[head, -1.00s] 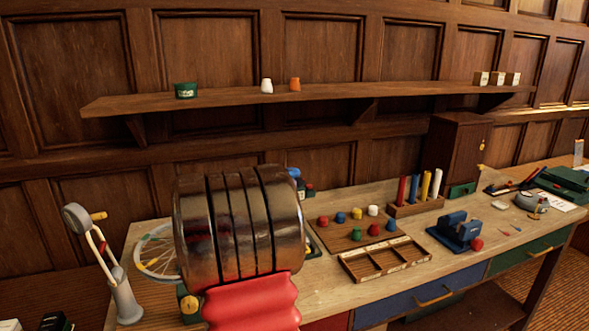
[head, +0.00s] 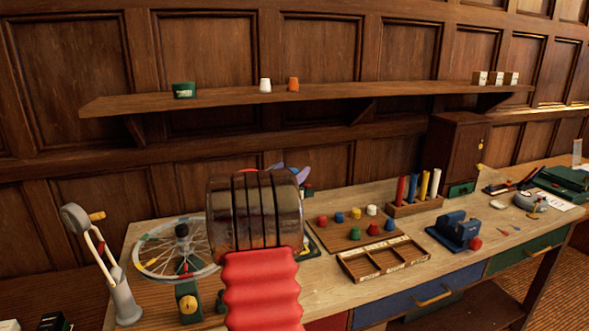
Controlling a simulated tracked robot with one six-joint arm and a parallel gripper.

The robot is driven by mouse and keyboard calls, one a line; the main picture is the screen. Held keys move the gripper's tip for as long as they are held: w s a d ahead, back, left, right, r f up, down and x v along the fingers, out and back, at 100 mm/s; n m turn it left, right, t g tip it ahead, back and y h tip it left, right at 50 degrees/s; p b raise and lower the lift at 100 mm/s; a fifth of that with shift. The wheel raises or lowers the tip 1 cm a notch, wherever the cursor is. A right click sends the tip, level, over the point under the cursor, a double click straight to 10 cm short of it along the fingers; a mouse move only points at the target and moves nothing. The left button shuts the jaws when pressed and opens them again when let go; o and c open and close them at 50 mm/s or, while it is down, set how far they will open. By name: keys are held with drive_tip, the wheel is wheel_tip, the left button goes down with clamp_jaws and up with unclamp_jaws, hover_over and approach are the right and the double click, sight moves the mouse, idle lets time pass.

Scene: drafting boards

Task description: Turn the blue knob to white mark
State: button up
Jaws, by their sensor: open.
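My arm, with a dark metal link and red ribbed sleeve, fills the middle front, left of that board. My gripper's fingers are hidden behind this link. Small blue and lavender bits show at the link's upper right edge; I cannot tell what they belong to.
A spoked wheel (head: 160,262) and a grey lamp-like stand (head: 118,290) are at the bench's left. A divided wooden tray (head: 385,261), a rack of coloured rods (head: 415,207) and a blue vise (head: 455,231) are to the right. A shelf (head: 400,93) runs above.

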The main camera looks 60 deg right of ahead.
drive_tip(key=shift+d, duration=1.3)
drive_tip(key=shift+c, duration=0.2)
drive_tip(key=c, duration=1)
